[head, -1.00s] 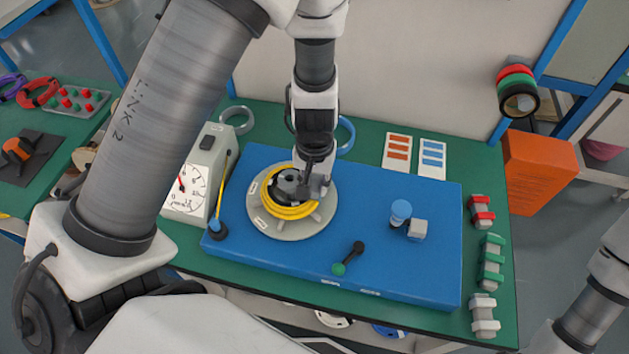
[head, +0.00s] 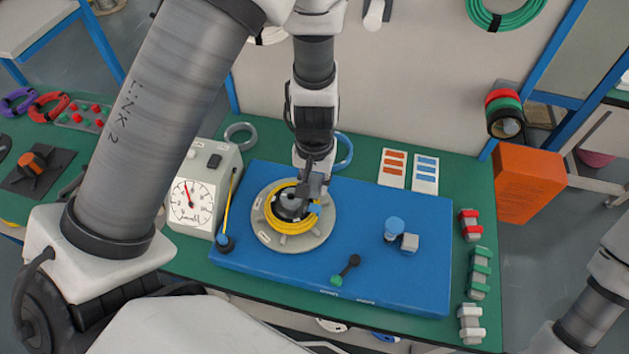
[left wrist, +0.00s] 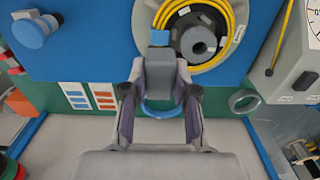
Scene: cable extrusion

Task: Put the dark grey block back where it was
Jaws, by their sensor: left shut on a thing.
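My left gripper (head: 314,178) is shut on the dark grey block (left wrist: 160,75), which sits between its two fingers in the left wrist view. In the head view the block (head: 317,187) shows small at the back right edge of the yellow cable coil (head: 288,226). The coil lies on a round grey plate (head: 268,236) around a dark hub (head: 290,204). A small blue patch (left wrist: 160,38) shows just past the block's end. I cannot tell whether the block touches the coil or plate. My right gripper is not in view.
A dial box (head: 195,205) stands at left. Red, green and grey clamps (head: 479,275) line the right edge.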

